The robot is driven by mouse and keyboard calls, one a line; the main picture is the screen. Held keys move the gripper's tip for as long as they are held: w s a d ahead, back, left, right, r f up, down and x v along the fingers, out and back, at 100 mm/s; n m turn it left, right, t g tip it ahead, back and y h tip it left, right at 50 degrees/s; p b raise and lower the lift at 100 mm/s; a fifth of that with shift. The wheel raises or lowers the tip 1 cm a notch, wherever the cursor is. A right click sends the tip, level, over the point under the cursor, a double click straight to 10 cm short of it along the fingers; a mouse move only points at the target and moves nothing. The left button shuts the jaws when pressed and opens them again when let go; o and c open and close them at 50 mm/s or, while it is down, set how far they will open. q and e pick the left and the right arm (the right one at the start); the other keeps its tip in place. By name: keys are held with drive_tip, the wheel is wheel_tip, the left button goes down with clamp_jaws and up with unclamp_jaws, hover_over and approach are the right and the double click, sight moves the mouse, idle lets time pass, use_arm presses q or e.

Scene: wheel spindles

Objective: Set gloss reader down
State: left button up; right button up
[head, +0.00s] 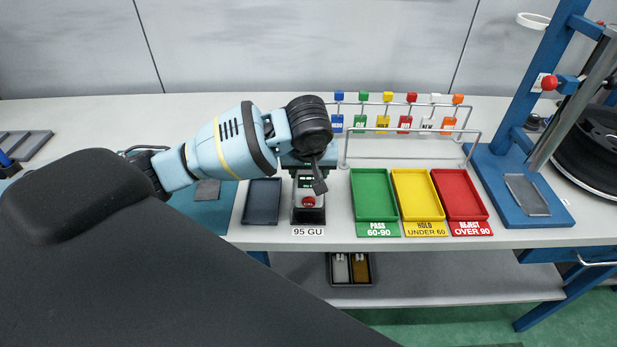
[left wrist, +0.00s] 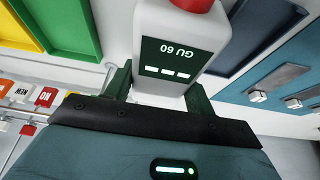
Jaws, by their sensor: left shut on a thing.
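My left gripper is shut on the reader, with a dark green finger on each side in the left wrist view (left wrist: 160,88). The reader is over or in a dark stand (head: 308,216) behind the "95 GU" label (head: 308,232). I cannot tell whether it touches the stand. My right gripper is not in view.
Green (head: 374,195), yellow (head: 417,195) and red (head: 459,195) trays lie to the right, with a tag rack (head: 410,133) behind. A dark tray (head: 262,202) and a teal mat (head: 213,218) lie left. A blue stand (head: 500,190) is at the right.

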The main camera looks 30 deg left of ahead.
sight(308, 179)
use_arm(q)
drive_tip(key=shift+w+a, duration=0.3)
drive_tip(key=shift+w, duration=0.05)
drive_tip(key=shift+w+f, duration=0.15)
drive_tip(key=shift+f, duration=1.55)
drive_tip(key=shift+f, duration=0.1)
drive_tip(key=o, duration=1.3)
drive_tip(key=shift+f, duration=0.1)
drive_tip(key=v, duration=1.2)
